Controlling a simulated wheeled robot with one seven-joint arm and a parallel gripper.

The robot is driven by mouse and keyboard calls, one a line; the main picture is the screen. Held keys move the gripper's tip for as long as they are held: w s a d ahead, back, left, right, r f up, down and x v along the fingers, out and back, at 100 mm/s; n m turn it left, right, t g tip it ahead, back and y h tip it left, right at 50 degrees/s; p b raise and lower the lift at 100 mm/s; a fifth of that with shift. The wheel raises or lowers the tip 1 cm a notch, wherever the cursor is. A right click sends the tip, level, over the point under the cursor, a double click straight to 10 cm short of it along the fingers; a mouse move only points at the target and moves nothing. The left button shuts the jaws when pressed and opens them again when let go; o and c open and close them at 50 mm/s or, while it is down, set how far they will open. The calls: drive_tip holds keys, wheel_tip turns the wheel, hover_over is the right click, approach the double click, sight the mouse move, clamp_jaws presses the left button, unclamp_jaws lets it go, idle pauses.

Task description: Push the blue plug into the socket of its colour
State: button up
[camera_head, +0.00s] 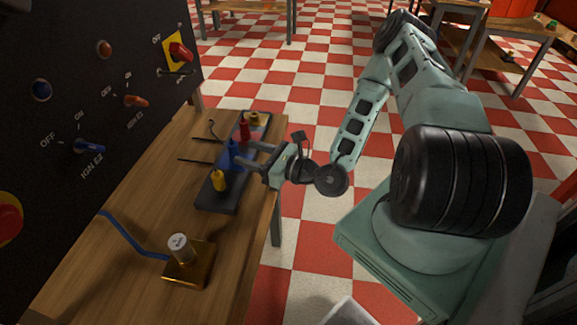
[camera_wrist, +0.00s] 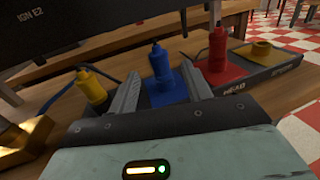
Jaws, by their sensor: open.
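The blue plug (camera_head: 235,152) stands upright on a blue patch of the black tray, between the yellow and red plugs. In the wrist view the blue plug (camera_wrist: 160,66) is in the middle, just ahead of and between my gripper's fingers (camera_wrist: 160,82). My gripper (camera_head: 241,161) is open and low over the tray from the right; I cannot tell whether a finger touches the plug.
The tray (camera_head: 213,201) also holds a yellow plug (camera_head: 218,181), a red plug (camera_head: 244,130) and an empty-looking yellow ring (camera_wrist: 262,50). A gold block (camera_head: 187,263) with a white-topped cylinder stands on the wooden table (camera_head: 120,270). Switches project from the panel (camera_head: 85,110).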

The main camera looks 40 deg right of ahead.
drive_tip(key=p+v, duration=0.3)
drive_tip(key=v, duration=0.9)
idle(0.4)
